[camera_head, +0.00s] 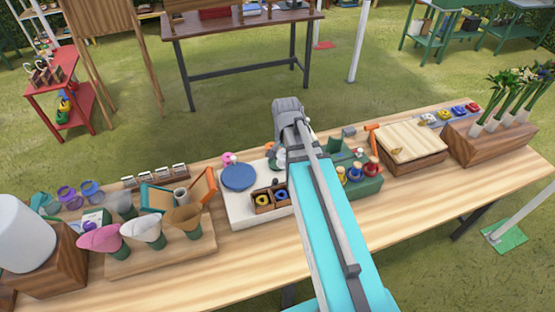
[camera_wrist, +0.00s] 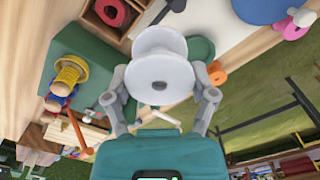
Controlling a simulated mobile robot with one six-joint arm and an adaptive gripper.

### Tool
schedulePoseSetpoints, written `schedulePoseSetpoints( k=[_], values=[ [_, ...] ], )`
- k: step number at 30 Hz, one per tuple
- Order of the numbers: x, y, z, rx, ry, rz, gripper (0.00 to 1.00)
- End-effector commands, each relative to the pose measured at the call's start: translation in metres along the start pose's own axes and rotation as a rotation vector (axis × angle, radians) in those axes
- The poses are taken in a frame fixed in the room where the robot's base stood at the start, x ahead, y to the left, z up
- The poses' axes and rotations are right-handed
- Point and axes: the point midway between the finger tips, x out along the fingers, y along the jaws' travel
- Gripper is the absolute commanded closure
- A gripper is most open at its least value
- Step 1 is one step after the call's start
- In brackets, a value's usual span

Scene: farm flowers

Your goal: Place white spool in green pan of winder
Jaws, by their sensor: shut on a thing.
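The white spool (camera_wrist: 158,68) is between the fingers of my gripper (camera_wrist: 162,88) in the wrist view, its round flange facing the camera. My gripper is shut on it. A round green pan (camera_wrist: 203,48) shows partly behind the spool, on or over the white board (camera_wrist: 212,18); the spool hides its left part. I cannot tell the height between spool and pan. In the head view my arm covers most of this area, and the white board (camera_head: 229,210) shows to its left.
A blue disc (camera_head: 238,177) and a wooden box (camera_head: 263,208) with yellow and blue spools are on the board. A green block (camera_head: 368,185) with several coloured spools stands right of my arm. An orange piece (camera_wrist: 217,73) is near my right finger.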

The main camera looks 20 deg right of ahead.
Motion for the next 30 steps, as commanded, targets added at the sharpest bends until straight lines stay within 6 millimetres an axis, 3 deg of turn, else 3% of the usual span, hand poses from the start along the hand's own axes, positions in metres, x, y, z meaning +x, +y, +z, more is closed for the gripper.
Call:
schedulePoseSetpoints(
  k=[3,9,22,30],
  values=[
    [-0.013,0.015,0.023,0.0,0.0,0.0,0.67],
    [-0.018,0.023,0.035,0.0,0.0,0.0,0.67],
    [-0.016,0.021,0.033,0.0,0.0,0.0,0.67],
    [-0.006,0.009,0.017,0.0,0.0,0.0,0.67]
  ],
)
